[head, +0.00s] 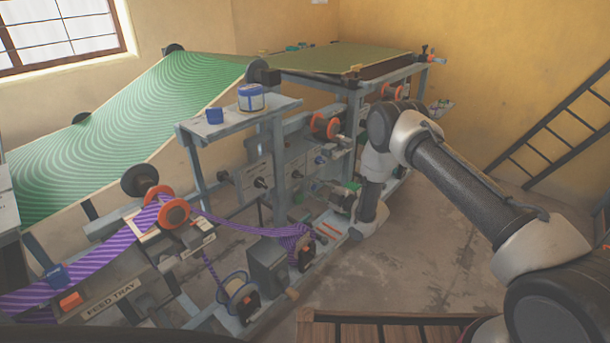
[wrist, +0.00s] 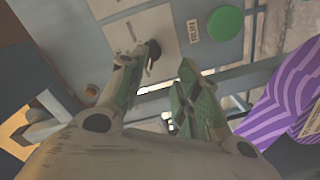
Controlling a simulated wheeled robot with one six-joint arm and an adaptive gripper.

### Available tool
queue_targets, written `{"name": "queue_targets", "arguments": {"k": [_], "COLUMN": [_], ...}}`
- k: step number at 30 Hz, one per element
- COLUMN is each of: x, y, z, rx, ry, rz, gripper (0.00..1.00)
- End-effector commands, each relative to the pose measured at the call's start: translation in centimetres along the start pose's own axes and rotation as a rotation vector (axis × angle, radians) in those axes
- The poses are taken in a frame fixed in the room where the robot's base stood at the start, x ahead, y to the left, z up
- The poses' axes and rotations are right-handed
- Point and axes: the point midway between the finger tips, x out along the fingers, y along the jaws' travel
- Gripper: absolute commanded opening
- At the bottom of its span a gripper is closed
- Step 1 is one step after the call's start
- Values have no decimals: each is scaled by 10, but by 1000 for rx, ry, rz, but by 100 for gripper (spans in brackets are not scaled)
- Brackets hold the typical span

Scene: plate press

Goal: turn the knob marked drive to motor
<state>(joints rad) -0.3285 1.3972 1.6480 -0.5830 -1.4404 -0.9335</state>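A black knob (wrist: 153,54) sits on a pale label plate (wrist: 128,38) on a grey panel in the wrist view. The plate's lettering is too small to read, so I cannot tell whether this knob is the one marked drive. My gripper (wrist: 164,58) is open, with greenish fingers apart. The knob shows between the fingertips, closer to the left one, which partly overlaps it; I cannot tell whether they touch. In the head view my gripper (head: 338,194) is low beside the machine's grey frame, and the knob there is not clearly visible.
A green round button (wrist: 225,22) is right of the knob, and purple striped cloth (wrist: 290,95) is farther right. In the head view, a shelf (head: 240,120) holds a jar (head: 251,97). Open floor (head: 420,250) lies right of the machine.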

Motion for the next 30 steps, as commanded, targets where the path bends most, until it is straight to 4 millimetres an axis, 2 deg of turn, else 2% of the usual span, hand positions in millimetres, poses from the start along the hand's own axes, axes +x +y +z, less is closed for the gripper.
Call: {"name": "queue_targets", "arguments": {"k": [3, 5, 15, 18, 29, 30], "x": [2, 6, 60, 70, 78, 77], "y": [11, 11, 12, 12, 13, 13], "z": [-8, -8, -9, -9, -9, -9], "rx": [-48, -63, -63, -63, -60, -60], "ry": [33, 32, 31, 29, 27, 27], "rz": [46, 45, 42, 42, 42, 42], "gripper": [33, 33, 33, 33, 33, 26]}}
